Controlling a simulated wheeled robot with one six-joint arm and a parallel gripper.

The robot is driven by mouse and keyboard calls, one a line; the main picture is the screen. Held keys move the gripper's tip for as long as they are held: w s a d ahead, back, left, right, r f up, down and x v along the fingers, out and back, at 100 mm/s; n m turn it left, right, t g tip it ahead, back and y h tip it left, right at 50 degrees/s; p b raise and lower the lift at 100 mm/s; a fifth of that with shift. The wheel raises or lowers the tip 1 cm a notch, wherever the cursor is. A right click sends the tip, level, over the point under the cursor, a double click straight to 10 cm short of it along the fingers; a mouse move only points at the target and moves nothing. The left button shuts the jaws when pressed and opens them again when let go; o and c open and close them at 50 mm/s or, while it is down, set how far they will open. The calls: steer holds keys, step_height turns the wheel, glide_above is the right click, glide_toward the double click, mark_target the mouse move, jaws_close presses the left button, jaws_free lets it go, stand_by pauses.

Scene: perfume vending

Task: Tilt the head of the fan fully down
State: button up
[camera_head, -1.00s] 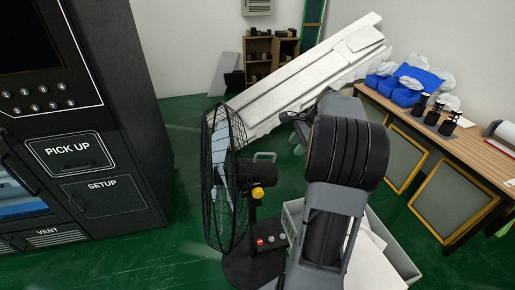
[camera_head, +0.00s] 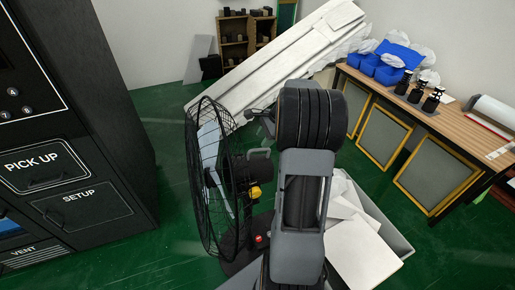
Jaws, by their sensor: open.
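The black fan (camera_head: 207,215) stands on the green floor, left of my arm. Its round wire cage faces left and is seen nearly edge-on, roughly upright. Behind the cage are the dark motor housing, a grey handle (camera_head: 260,154) and a yellow knob (camera_head: 254,192). The base has a red button (camera_head: 258,238), and my arm hides its right part. My gripper (camera_head: 259,116) shows beyond my arm, above and behind the fan's handle in the picture. It is open and apart from the handle as far as I can see; my arm hides part of it.
A black vending machine (camera_head: 110,130) stands at the left. A grey bin (camera_head: 398,243) with white boards is right of the fan. A wooden table (camera_head: 455,120) with bottles stands at the right. A large white panel (camera_head: 225,95) leans behind. Floor between machine and fan is clear.

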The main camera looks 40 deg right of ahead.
steer(key=shift+x, duration=3.15)
steer(key=shift+c, duration=0.5)
jaws_close()
